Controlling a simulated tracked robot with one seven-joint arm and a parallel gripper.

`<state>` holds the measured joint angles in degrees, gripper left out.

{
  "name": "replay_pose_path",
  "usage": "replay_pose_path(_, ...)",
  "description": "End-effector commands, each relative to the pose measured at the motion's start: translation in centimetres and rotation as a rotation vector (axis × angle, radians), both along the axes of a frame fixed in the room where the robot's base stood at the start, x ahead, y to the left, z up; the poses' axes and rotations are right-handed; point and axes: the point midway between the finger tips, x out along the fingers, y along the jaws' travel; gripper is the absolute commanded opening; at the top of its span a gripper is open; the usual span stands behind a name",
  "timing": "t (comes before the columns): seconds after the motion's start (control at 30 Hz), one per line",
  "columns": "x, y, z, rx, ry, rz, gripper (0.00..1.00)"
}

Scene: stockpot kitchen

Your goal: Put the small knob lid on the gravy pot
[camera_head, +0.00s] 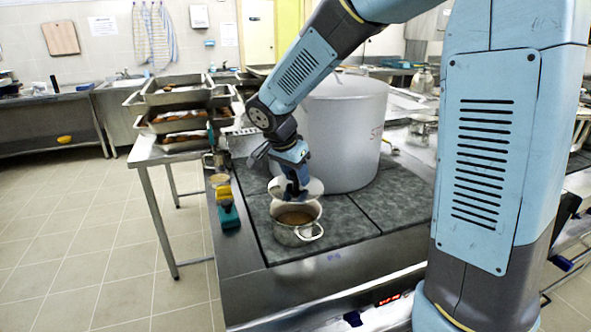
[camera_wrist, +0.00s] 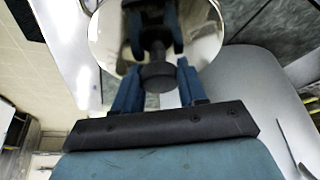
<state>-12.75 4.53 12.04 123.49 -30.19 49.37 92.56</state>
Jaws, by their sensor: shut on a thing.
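The small knob lid (camera_head: 314,187) is a shiny round metal disc, held just above the gravy pot. My gripper (camera_head: 297,192) is shut on the lid's dark knob; in the wrist view the knob (camera_wrist: 158,76) sits between my two blue fingers, with the mirror-like lid (camera_wrist: 105,40) beyond it. The gravy pot (camera_head: 297,235) is a small silver pot with side handles and brown liquid inside. It stands open on the dark stove plate below the lid. The lid appears apart from the rim and covers the pot's far edge from the head camera. The pot is hidden in the wrist view.
A large grey stockpot (camera_head: 345,135) stands close behind and right of the gravy pot. A yellow and teal object (camera_head: 226,205) lies on the counter's left edge. Stacked metal trays (camera_head: 178,115) stand on a table at left. The plate (camera_head: 390,205) right of the pot is clear.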

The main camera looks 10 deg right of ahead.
Motion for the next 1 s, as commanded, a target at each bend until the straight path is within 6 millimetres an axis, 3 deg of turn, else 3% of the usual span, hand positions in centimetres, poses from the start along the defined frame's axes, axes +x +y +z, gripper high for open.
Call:
replay_pose_path(0.5,0.0,0.0,-4.1,0.000,0.001,0.001,0.07)
replay_pose_path(1.0,0.0,0.0,-5.1,0.000,0.000,0.001,0.07)
